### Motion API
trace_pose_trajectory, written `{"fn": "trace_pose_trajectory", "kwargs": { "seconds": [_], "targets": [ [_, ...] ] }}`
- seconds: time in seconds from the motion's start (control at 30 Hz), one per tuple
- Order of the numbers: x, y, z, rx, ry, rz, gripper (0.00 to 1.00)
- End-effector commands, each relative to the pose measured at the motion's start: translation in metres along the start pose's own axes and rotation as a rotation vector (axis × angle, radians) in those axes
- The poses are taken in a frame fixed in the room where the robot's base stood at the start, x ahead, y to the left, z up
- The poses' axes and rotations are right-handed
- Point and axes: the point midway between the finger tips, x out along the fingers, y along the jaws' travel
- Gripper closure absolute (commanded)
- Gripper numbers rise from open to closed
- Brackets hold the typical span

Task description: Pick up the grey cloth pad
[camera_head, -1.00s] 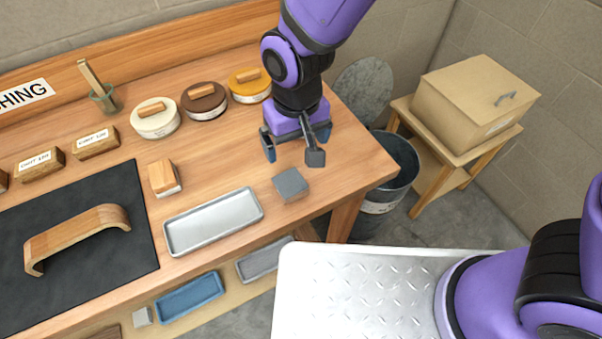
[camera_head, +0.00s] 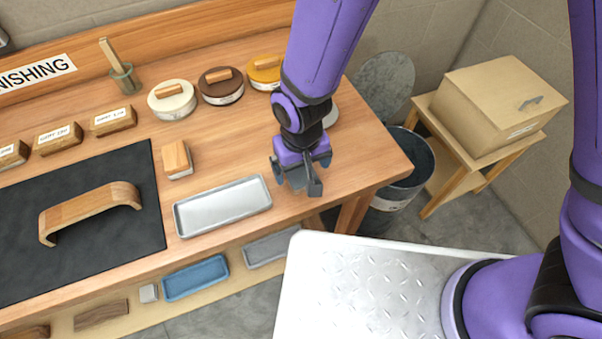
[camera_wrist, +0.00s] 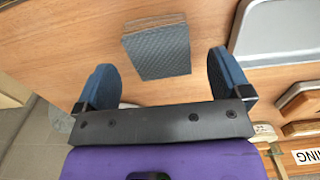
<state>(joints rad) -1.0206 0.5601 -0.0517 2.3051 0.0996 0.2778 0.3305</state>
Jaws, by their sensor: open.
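The grey cloth pad (camera_wrist: 157,48) lies on the wooden bench top. In the wrist view it is a dark grey, textured block, roughly square, between the lines of my two blue fingers and mostly beyond their tips. My gripper (camera_head: 296,180) is open and empty, above the pad near the bench's front edge, just right of the metal tray. In the head view my gripper hides most of the pad. I cannot tell the exact height of my fingers above it.
A silver tray (camera_head: 222,206) lies left of my gripper. A wood-topped block (camera_head: 177,159) and several lidded tins, such as the brown one (camera_head: 221,87), stand behind. A bin (camera_head: 403,175) stands right of the bench. A curved wooden piece (camera_head: 90,209) rests on a black mat.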

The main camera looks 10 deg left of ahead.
Motion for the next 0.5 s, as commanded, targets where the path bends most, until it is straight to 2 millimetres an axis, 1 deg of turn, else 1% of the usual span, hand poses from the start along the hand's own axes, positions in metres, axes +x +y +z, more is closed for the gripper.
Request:
{"fn": "trace_pose_trajectory", "kwargs": {
  "seconds": [0.03,0.2,0.3,0.5],
  "targets": [
    [0.008,0.001,-0.001,0.001,-0.003,0.001,0.04],
    [0.027,0.001,-0.002,0.001,-0.003,0.001,0.04],
    [0.032,0.001,-0.002,0.001,-0.001,0.000,0.04],
    [0.034,0.000,-0.002,0.001,0.000,0.000,0.04]
  ]
}}
